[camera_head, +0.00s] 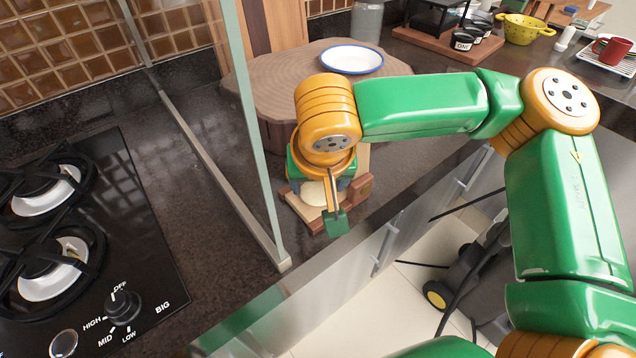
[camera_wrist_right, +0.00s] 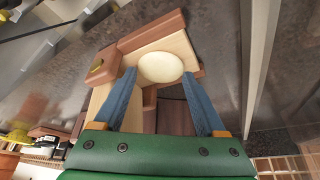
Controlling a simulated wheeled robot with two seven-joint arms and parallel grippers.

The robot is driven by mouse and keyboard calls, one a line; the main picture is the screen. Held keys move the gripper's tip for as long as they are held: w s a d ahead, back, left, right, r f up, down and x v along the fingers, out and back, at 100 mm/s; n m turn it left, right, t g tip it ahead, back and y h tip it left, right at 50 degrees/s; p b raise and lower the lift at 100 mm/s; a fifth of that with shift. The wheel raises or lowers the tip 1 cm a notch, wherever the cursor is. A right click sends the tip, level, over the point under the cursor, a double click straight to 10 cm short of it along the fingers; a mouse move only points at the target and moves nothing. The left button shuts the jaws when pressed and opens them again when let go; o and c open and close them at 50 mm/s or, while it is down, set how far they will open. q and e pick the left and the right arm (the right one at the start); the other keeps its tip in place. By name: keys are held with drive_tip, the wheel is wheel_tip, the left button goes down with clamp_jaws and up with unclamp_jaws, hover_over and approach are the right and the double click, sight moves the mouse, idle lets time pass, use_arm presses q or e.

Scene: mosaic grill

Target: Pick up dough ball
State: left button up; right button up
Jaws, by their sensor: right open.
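The dough ball (camera_wrist_right: 160,67) is pale cream and rounded. It rests on a light wooden press (camera_wrist_right: 176,43) with darker reddish wood edges. In the head view the dough ball (camera_head: 313,194) shows in part beneath my right gripper (camera_head: 322,186), on the wooden press (camera_head: 300,208) by the counter's front edge. In the wrist view my right gripper (camera_wrist_right: 160,73) is open, its two blue fingers pointing at the dough ball, one tip towards each side of it. I cannot tell whether the tips touch it. My left gripper is not in view.
A glass panel (camera_head: 246,110) stands left of the press, with a black gas stove (camera_head: 150,275) beyond it. Behind my right arm a round wooden board (camera_head: 270,85) carries a white plate (camera_head: 351,59) with a blue rim. A yellow colander (camera_head: 522,30) stands at the back right.

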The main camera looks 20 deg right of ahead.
drive_tip(key=shift+w+d+f, duration=0.1)
drive_tip(key=shift+w+f, duration=0.25)
drive_tip(key=shift+f, duration=0.05)
drive_tip(key=shift+s+r, duration=0.1)
drive_tip(key=shift+s, duration=0.05)
drive_tip(key=c, duration=0.7)
clamp_jaws()
